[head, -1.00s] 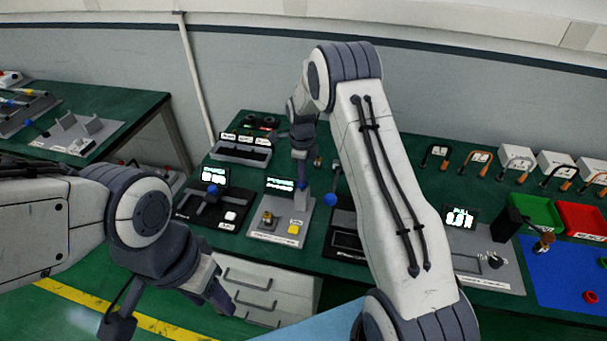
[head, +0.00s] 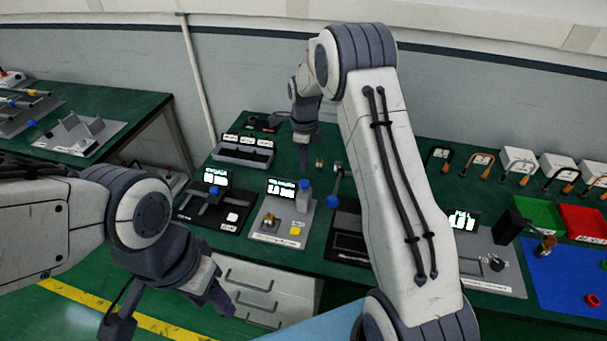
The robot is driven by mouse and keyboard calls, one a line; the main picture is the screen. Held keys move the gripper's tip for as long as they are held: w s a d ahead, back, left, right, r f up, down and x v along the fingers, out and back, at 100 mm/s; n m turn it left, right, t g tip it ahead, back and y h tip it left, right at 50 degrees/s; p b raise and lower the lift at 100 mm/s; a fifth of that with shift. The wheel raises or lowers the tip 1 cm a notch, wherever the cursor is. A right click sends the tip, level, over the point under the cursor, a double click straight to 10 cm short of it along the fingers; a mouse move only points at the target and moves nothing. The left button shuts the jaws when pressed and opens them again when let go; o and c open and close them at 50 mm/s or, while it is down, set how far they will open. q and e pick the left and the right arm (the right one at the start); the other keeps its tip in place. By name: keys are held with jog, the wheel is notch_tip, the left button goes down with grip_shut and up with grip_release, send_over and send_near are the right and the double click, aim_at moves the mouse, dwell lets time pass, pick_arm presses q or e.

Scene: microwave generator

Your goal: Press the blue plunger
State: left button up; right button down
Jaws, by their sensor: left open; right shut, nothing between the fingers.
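The blue plunger (head: 304,186) stands at the back right of a grey panel (head: 268,237) on the green bench. That panel also carries a yellow button (head: 295,231), a brass knob and a small lit display (head: 281,189). My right gripper (head: 304,168) is shut and empty, pointing down. Its tip shows just above the plunger in the picture, with a small gap; their distance in depth is hard to tell. My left gripper (head: 168,312) is open and empty at the lower left, in front of the bench and away from the panel.
A black panel (head: 187,214) with a blue-knobbed slider stands left of the grey panel. A lever with a blue ball (head: 333,202) stands close on the right. My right arm covers part of the bench. Green (head: 541,212) and red (head: 583,222) bins stand far right.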

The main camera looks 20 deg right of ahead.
pick_arm(q)
notch_tip(320, 180, down, 2)
jog(key=shift+f+b, duration=0.1)
jog(key=shift+b, duration=0.6)
pick_arm(e)
notch_tip(320, 180, up, 7)
jog(key=shift+f, duration=0.2)
